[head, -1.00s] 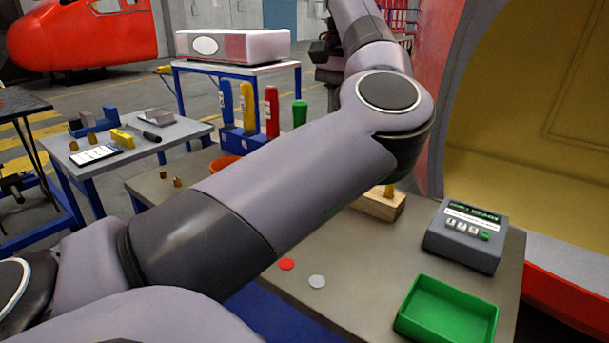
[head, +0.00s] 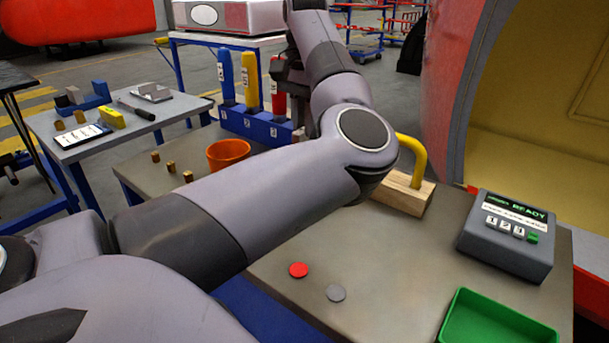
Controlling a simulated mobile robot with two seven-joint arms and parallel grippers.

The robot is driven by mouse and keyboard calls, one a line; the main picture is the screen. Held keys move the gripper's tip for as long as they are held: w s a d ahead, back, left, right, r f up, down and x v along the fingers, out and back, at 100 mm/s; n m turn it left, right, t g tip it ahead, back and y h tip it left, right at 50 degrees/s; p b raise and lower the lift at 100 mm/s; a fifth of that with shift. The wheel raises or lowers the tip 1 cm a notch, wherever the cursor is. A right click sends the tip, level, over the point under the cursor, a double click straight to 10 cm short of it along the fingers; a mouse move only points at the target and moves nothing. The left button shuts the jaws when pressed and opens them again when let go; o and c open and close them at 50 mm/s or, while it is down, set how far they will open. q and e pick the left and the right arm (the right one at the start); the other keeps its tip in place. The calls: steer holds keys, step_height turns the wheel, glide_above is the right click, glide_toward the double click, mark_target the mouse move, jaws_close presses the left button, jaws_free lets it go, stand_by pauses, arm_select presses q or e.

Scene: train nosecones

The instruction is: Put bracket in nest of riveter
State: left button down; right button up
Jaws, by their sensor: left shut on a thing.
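My left gripper (head: 290,75) is small, dark and partly hidden by my own arm, close to the red tool in the rack. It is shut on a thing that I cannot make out. A light grey bracket-shaped piece (head: 151,92) lies on the small side table (head: 70,148) at the left. A blue holder (head: 84,105) with grey blocks stands near it. I cannot pick out the riveter or its nest for certain. My right gripper is not in view.
A blue rack (head: 255,127) holds blue, yellow and red tools. An orange bowl (head: 228,153), a wooden block (head: 403,193) with a yellow handle, a grey READY box (head: 508,236) and a green tray (head: 490,325) stand on the bench. Its front middle holds only two discs.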

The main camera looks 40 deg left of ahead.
arm_select(q)
step_height(320, 180, down, 10)
steer(key=shift+f, duration=0.2)
stand_by(0.3)
steer(key=shift+f+b, duration=0.2)
steer(key=shift+b, duration=0.2)
steer(key=c, duration=1)
jaws_free()
steer(key=shift+c, duration=0.2)
